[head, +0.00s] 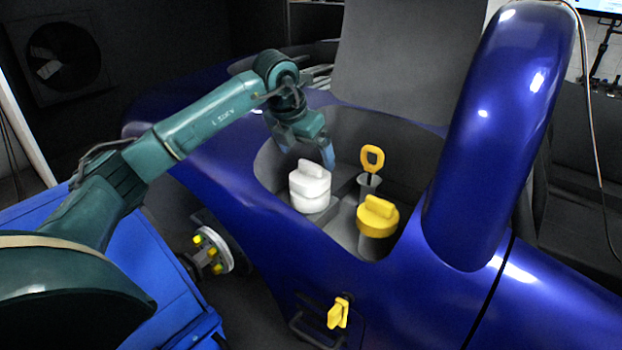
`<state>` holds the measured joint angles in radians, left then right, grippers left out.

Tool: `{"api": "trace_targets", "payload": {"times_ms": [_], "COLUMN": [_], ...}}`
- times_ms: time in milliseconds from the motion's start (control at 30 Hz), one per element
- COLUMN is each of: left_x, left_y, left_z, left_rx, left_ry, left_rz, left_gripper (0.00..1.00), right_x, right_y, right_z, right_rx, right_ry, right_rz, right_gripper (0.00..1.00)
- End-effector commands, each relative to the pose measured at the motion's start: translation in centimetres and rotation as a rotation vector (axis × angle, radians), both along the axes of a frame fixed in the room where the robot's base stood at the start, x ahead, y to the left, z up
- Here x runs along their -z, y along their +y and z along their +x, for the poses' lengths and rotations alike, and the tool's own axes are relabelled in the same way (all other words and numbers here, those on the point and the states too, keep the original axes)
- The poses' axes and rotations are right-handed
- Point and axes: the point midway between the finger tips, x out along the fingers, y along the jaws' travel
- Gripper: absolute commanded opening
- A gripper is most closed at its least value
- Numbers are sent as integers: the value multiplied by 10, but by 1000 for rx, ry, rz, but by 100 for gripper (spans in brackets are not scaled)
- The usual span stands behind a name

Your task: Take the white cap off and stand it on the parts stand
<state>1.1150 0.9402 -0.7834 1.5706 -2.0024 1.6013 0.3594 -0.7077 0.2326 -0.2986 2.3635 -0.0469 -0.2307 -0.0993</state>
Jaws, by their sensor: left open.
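The white cap (310,179) has a raised grip bar on top. It sits upright on a pale container in the recess of the blue car body. My left gripper (306,152) is open, just behind and above the white cap, with its fingers pointing down. Nothing shows between its fingers, and I cannot tell whether a finger touches the cap. A blue stand-like surface (150,262) shows at the lower left, partly behind my arm. I cannot tell whether it is the parts stand. My right gripper is out of view.
A yellow cap (378,212) and a yellow ring handle (372,160) stand close to the right of the white cap. A yellow latch (338,312) is on the car's side. A wheel hub (213,250) with yellow nuts is at the left. A tall blue hoop (500,130) rises at the right.

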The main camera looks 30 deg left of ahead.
Motion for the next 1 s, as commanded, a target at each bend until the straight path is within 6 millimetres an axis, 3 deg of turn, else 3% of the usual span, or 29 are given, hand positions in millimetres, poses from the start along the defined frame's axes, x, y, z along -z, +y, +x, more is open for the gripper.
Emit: {"api": "trace_targets", "payload": {"times_ms": [533,833,1000], "left_x": [59,61,61], "left_y": [-3,-2,-2], "left_z": [20,22,22], "left_rx": [1,1,1], "left_ry": [2,-1,-1], "left_rz": [-2,-1,-1], "left_gripper": [96,96,82], "right_x": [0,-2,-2], "right_y": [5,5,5], "right_z": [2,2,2], "right_rx": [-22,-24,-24], "right_ry": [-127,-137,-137], "right_rz": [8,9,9], "right_gripper": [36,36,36]}}
